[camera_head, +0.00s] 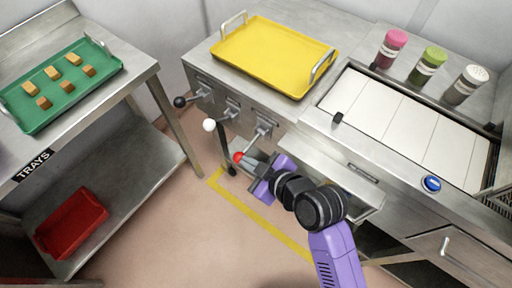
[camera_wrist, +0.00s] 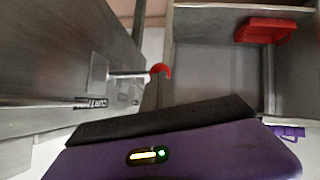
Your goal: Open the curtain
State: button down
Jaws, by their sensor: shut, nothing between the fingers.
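Three levers stick out of the metal front panel in the head view, with a black knob (camera_head: 180,101), a white knob (camera_head: 209,125) and a red knob (camera_head: 239,157). The red-knobbed lever also shows in the wrist view (camera_wrist: 160,70), beside a dark label (camera_wrist: 90,103) partly reading "CURT". My gripper (camera_head: 250,168) is shut and empty, right at the red knob. I cannot tell whether it touches the knob. The fingertips are partly hidden in the wrist view. I cannot make out a curtain for sure.
A yellow tray (camera_head: 262,57) lies on the counter above the levers. White panels (camera_head: 378,110), several shaker bottles and a blue button (camera_head: 431,184) are right. A tray table (camera_head: 140,75) with a green tray (camera_head: 30,120) and a red tray (camera_head: 70,222) stands left. Floor between is clear.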

jog(key=shift+r+n+t+h+p, duration=0.15)
jog(key=shift+n+t+h+p, duration=0.15)
jog(key=shift+n+t+p, duration=0.15)
dwell(0.5)
jog(key=shift+s, duration=0.1)
